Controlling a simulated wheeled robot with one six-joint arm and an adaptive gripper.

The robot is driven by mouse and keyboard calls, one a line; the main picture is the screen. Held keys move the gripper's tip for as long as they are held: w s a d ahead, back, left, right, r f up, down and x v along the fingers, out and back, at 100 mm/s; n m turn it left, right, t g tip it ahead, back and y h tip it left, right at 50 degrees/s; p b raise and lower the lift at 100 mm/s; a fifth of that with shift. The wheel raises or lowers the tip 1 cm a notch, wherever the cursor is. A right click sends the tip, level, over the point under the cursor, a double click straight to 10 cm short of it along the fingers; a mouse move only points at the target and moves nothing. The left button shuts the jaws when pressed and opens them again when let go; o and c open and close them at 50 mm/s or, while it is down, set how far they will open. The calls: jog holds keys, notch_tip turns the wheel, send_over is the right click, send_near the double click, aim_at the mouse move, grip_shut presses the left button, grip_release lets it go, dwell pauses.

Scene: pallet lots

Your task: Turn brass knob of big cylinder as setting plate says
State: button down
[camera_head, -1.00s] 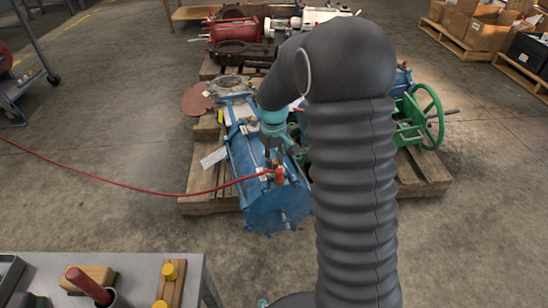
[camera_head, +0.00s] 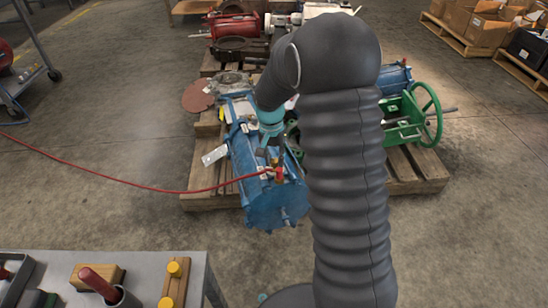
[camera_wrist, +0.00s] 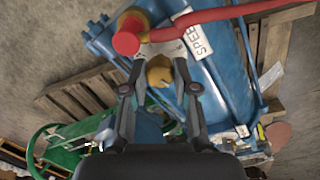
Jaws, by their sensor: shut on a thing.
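The big blue cylinder (camera_head: 252,180) lies on a wooden pallet, its near end facing me. In the wrist view its blue body (camera_wrist: 222,75) runs under the gripper. The brass knob (camera_wrist: 159,74) sits between my two fingers. My gripper (camera_wrist: 160,68) is shut on it; in the head view the gripper (camera_head: 270,158) is over the near top of the cylinder, partly hidden. A white plate marked "SPEE…" (camera_wrist: 196,36) lies beside the knob, its text cut off by a red hose. A pale scale with small marks (camera_wrist: 160,48) lies behind the knob.
A red cap (camera_wrist: 127,40) stands close to the fingers. The red hose (camera_head: 130,184) trails left from the cylinder. A green handwheel (camera_head: 428,112) stands right on the pallet (camera_head: 212,200). A grey bench (camera_head: 140,262) with tools is at front left.

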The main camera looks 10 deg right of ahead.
jog(key=shift+w+m, duration=0.1)
jog(key=shift+m, duration=1)
jog(key=c, duration=0.9)
grip_release()
jog(key=shift+r, duration=0.1)
jog(key=r, duration=1.1)
jog(key=shift+w+a+r, duration=0.25)
jog(key=shift+a+r, duration=0.15)
